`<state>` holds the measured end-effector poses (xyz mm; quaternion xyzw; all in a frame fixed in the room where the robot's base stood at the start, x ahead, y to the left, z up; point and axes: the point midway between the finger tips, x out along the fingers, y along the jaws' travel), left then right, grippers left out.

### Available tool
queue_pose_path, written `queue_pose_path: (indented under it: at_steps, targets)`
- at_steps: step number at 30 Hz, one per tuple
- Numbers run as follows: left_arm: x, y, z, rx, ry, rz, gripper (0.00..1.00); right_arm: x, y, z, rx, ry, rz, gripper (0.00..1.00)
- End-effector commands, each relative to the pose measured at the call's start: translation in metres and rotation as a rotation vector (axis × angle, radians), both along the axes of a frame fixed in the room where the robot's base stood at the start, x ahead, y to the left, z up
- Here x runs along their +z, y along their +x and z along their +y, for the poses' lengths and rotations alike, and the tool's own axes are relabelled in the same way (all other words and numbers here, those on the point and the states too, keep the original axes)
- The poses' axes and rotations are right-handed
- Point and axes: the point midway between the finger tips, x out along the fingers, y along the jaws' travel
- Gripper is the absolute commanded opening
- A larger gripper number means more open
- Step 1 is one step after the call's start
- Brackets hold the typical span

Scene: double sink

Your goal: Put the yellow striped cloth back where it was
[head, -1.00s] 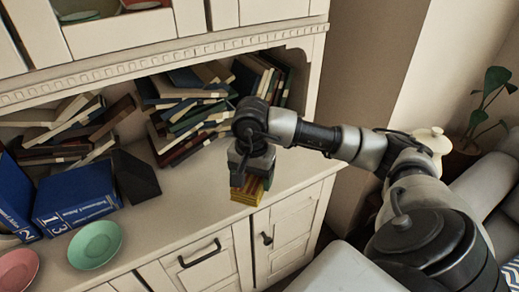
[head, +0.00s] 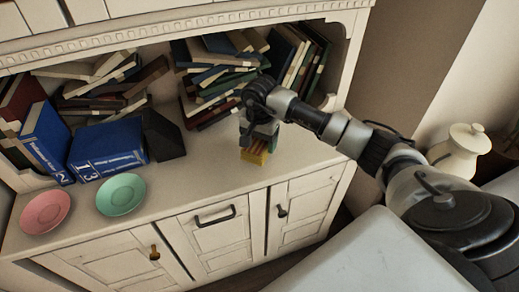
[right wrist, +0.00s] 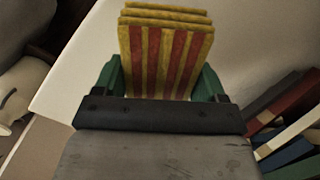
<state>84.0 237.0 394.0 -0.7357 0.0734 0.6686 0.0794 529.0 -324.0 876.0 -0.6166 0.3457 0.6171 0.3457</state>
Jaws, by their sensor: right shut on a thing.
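The yellow striped cloth (head: 256,156) is a folded stack with red stripes. It is at the right part of the cabinet's counter (head: 205,175), in front of the books. My right gripper (head: 260,139) points down and is shut on the cloth. In the right wrist view the cloth (right wrist: 165,55) sits between the green fingers of the gripper (right wrist: 158,82). I cannot tell whether the cloth touches the counter. My left gripper is not in view.
Piled books (head: 215,85) fill the shelf behind. Blue volumes (head: 108,150), a green bowl (head: 121,194) and a pink bowl (head: 45,211) stand at left. A cream teapot (head: 462,150) is at far right. The counter between the green bowl and the cloth is clear.

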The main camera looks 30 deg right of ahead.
Motion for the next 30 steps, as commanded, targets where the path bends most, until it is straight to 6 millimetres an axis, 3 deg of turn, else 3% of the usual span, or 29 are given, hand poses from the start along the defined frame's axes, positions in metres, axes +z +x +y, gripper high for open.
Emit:
queue_pose_path:
  at_steps: [11,22,23,24,27,30]
  targets:
    - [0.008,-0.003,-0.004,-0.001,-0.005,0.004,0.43,-0.04,0.0,0.0,0.0,0.001,0.003,0.49]
    - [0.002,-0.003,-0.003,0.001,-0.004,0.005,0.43,-0.046,0.001,-0.001,0.001,-0.002,0.0,0.49]
    - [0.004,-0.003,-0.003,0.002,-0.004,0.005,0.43,-0.044,0.001,0.0,0.001,-0.001,0.0,0.76]
    - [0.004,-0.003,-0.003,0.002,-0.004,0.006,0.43,-0.044,0.001,0.0,0.0,-0.001,0.0,0.82]
    - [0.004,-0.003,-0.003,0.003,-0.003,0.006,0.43,-0.044,0.001,0.0,0.0,-0.001,0.0,0.97]
    - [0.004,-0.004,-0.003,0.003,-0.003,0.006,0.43,-0.044,0.0,0.0,0.0,-0.001,0.0,0.97]
